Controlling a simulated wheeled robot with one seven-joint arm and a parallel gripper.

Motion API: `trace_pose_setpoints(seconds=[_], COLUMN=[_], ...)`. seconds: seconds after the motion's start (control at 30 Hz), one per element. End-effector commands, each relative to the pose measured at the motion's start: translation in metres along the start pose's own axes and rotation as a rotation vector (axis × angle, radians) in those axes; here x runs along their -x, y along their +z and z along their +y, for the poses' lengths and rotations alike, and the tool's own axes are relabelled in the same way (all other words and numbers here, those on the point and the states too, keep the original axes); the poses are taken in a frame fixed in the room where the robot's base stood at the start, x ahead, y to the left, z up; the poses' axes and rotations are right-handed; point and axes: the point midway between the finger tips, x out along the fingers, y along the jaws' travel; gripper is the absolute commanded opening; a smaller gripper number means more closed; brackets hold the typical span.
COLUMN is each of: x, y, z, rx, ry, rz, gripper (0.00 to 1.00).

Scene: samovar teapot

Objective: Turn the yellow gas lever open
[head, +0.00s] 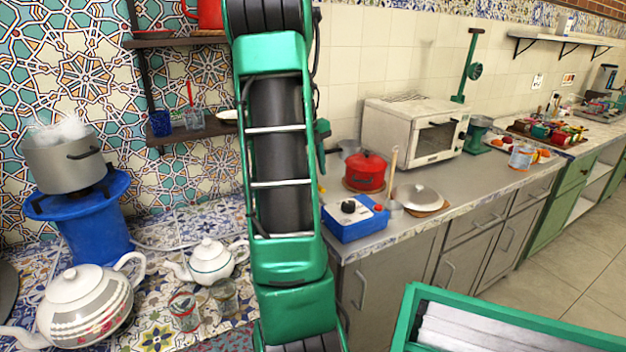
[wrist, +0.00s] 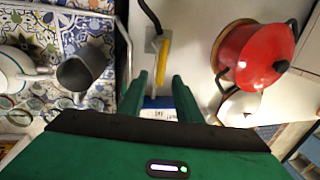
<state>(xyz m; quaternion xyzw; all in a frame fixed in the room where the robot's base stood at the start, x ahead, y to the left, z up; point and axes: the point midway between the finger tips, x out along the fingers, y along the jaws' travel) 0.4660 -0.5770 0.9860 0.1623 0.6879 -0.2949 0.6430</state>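The yellow gas lever (wrist: 162,62) shows in the wrist view as a thin bar. It extends from a grey metal fitting (wrist: 153,44) on the pale surface, where a black hose also joins. My gripper (wrist: 159,78) has its two green fingers apart, one on each side of the lever's near end. I cannot tell whether either finger touches it. Nothing is seen held.
A red pot (head: 365,171) is right of the lever; it also shows in the wrist view (wrist: 255,57). A blue box with a black knob (head: 357,222) sits at the counter's front. A dark grey cylinder (wrist: 82,70) is left of my fingers. Teapots (head: 88,305) stand at the left.

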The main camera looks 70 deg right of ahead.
Motion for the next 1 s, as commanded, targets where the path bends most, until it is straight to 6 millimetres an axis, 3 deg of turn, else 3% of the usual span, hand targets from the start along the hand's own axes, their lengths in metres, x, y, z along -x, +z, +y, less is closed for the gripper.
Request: trace_pose_setpoints(seconds=[0.2,0.4,1.0], x=[0.041,0.062,0.067], y=[0.001,0.001,0.000], z=[0.000,0.000,0.000], rx=[-0.001,-0.001,0.000], ry=[-0.002,-0.002,-0.001], rz=[-0.004,-0.003,-0.001], gripper=[0.31,0.31,0.31])
